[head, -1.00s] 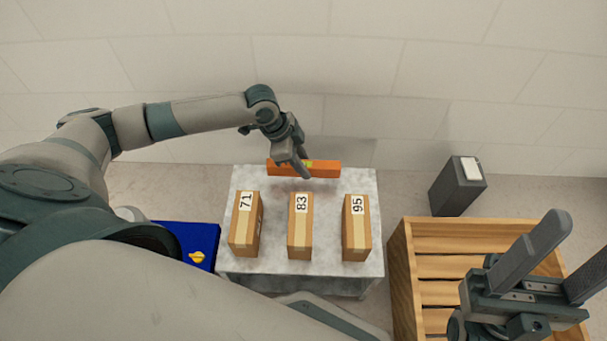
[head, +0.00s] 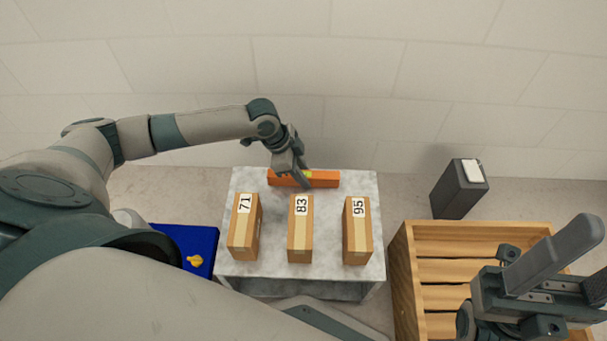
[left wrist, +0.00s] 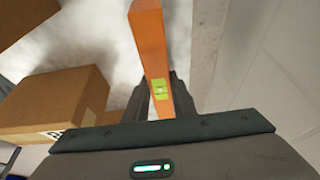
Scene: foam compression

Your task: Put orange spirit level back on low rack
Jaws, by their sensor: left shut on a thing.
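The orange spirit level (head: 322,179) is a long bar with a yellow-green vial. It lies crosswise at the back of the grey marbled top of a low stand (head: 345,284), which may be the low rack. My left gripper (head: 302,178) is shut on the level near its middle. In the left wrist view the level (left wrist: 150,45) runs between the two fingers, its vial near the grip. I cannot tell whether the level touches the top. My right gripper (head: 580,262) is open and empty over the wooden crate at the right.
Three cardboard boxes marked 71 (head: 243,230), 83 (head: 300,232) and 95 (head: 357,235) stand in a row just in front of the level. A blue surface (head: 200,238) with a yellow object is at left. A wooden crate (head: 402,262) and dark grey block (head: 455,195) are at right.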

